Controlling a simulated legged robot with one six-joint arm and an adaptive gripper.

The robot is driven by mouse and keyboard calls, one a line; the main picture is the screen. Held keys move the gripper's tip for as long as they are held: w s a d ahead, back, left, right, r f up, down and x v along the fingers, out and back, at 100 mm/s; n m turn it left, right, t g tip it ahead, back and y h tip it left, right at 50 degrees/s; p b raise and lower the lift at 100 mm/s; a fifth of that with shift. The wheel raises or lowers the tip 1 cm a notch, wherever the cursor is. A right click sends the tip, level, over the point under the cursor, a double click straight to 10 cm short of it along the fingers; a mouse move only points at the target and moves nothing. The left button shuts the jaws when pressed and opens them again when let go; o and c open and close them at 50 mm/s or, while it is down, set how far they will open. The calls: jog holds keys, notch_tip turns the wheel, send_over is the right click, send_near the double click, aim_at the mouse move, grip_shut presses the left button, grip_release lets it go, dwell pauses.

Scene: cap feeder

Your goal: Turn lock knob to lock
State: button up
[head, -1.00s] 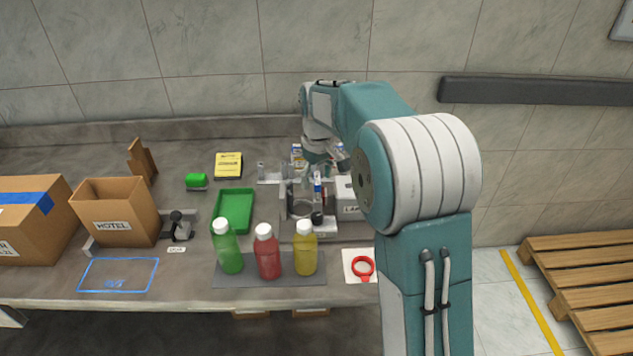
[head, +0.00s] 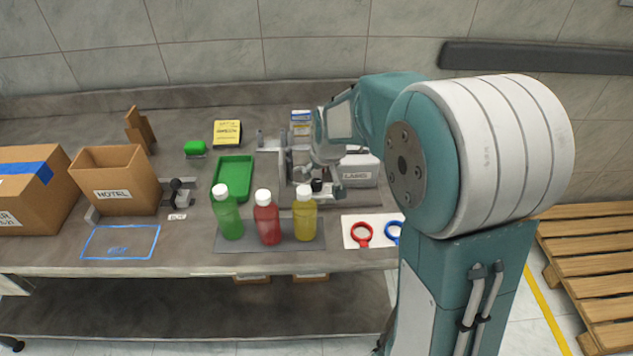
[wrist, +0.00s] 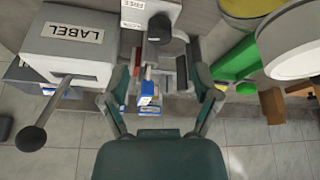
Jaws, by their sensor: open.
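The black lock knob (wrist: 160,27) shows in the wrist view against a pale block with a plate reading FREE (wrist: 133,9). Other lettering on that plate is too small to read surely. In the head view the black knob (head: 317,185) is at the front of the cap feeder (head: 288,168), just below my gripper (head: 324,172). In the wrist view my gripper (wrist: 163,62) is open and empty, with one finger on each side of the picture's middle. The knob lies beyond the fingertips; I cannot tell how far.
The LABEL box (wrist: 68,45) with its black ball lever (wrist: 32,138) is close beside the gripper. Green, red and yellow bottles (head: 268,222) stand in front of the feeder. Red and blue rings (head: 362,235) lie front right. A green tray (head: 232,178) is left.

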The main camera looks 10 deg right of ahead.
aim_at(317, 182)
jog(key=x, duration=0.7)
jog(key=shift+w+f, duration=0.1)
jog(key=shift+f, duration=0.15)
grip_shut()
